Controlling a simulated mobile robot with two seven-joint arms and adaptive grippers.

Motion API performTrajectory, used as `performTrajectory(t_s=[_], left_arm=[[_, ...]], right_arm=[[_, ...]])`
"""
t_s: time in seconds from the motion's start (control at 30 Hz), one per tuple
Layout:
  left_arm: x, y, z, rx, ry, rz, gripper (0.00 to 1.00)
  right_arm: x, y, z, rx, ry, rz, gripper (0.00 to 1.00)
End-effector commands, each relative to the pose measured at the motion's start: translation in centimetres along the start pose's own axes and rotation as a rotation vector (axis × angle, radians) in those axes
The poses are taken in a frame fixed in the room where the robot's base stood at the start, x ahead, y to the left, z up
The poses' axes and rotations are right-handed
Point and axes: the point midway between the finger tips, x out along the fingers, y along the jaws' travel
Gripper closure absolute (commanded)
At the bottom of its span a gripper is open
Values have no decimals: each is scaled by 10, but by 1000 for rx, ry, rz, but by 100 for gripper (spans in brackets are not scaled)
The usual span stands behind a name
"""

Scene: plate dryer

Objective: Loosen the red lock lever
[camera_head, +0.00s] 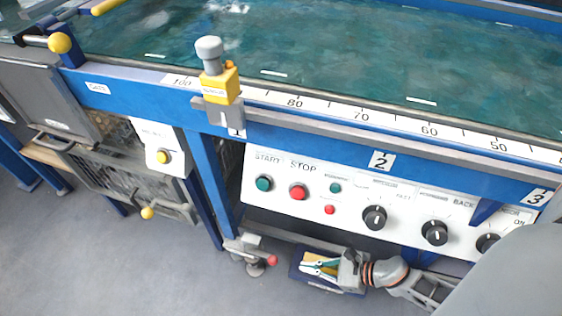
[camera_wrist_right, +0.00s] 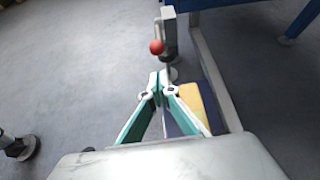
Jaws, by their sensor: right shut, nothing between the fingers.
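The red lock lever shows as a red ball knob (camera_head: 272,260) on a grey fitting low at the foot of the blue frame leg. In the right wrist view the red knob (camera_wrist_right: 156,47) is just beyond my fingertips, beside a grey upright. My right gripper (camera_head: 306,266) is to the right of the knob in the head view, with a visible gap between them. In the right wrist view its teal-lined fingers (camera_wrist_right: 158,82) meet at the tips, empty. My left gripper is not in view.
A dark blue block with a yellow top (camera_wrist_right: 195,105) lies under my right gripper. The white control panel (camera_head: 335,187) and the blue table frame (camera_head: 205,170) stand above. Grey floor (camera_head: 120,265) is open to the left.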

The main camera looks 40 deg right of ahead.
Motion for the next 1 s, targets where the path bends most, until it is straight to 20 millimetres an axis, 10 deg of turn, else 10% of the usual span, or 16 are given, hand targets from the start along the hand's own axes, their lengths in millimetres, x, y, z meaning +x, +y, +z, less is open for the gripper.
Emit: performTrajectory(t_s=[1.0], left_arm=[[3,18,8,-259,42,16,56]], right_arm=[[100,0,-1,1,1,0,100]])
